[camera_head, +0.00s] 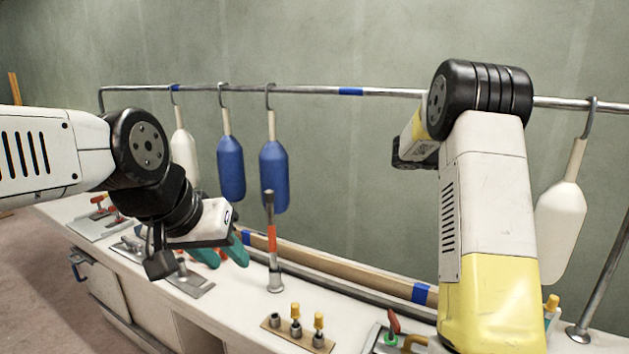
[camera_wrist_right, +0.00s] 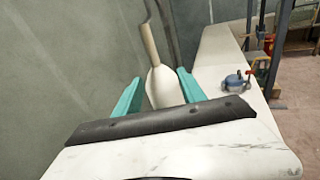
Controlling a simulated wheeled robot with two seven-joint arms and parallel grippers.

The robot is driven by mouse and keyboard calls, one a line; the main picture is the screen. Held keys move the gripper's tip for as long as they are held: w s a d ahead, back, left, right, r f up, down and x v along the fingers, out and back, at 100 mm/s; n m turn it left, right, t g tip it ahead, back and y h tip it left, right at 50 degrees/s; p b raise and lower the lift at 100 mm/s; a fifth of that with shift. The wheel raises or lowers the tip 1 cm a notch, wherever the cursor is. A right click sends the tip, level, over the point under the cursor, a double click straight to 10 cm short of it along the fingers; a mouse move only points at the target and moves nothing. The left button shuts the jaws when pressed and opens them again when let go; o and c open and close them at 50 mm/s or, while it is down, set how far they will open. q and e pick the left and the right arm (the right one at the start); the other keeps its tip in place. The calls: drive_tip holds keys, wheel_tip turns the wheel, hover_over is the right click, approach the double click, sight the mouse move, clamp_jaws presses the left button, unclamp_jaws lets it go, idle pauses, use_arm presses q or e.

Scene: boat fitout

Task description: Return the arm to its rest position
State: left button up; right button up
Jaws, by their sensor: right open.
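My left gripper (camera_head: 222,254) shows in the head view below its black wrist.
A metal rail (camera_head: 305,88) runs along the wall. Blue fenders (camera_head: 231,168) and a white fender (camera_head: 560,226) hang from it. On the workbench (camera_head: 222,300) stand an orange-banded upright tool (camera_head: 271,235) and a wooden block with yellow-topped fittings (camera_head: 297,331). A blue item (camera_wrist_right: 237,83) shows in the wrist view.

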drive_tip(key=s+a+f+m+t+y, duration=0.1)
drive_tip(key=s+a+f+m+y, duration=0.2)
drive_tip(key=s+a+y, duration=0.3)
drive_tip(key=s+a+f+m+t+y, duration=0.2)
drive_tip(key=s+a+m+y, duration=0.3)
drive_tip(key=s, duration=0.4)
drive_tip(key=s+a+m+t+y, duration=0.1)
drive_tip(key=s+a+m+y, duration=0.1)
drive_tip(key=s+a, duration=0.2)
drive_tip(key=s+a+f+m+t+y, duration=0.1)
drive_tip(key=s+a+m+t+y, duration=0.1)
drive_tip(key=a, duration=0.8)
drive_tip(key=s+a+m+t+y, duration=0.2)
drive_tip(key=s+a+m+y, duration=0.1)
drive_tip(key=s+a, duration=0.3)
drive_tip(key=shift+s+a+f+y, duration=0.15)
drive_tip(key=shift+a+f+y, duration=0.25)
drive_tip(key=shift+a, duration=0.5)
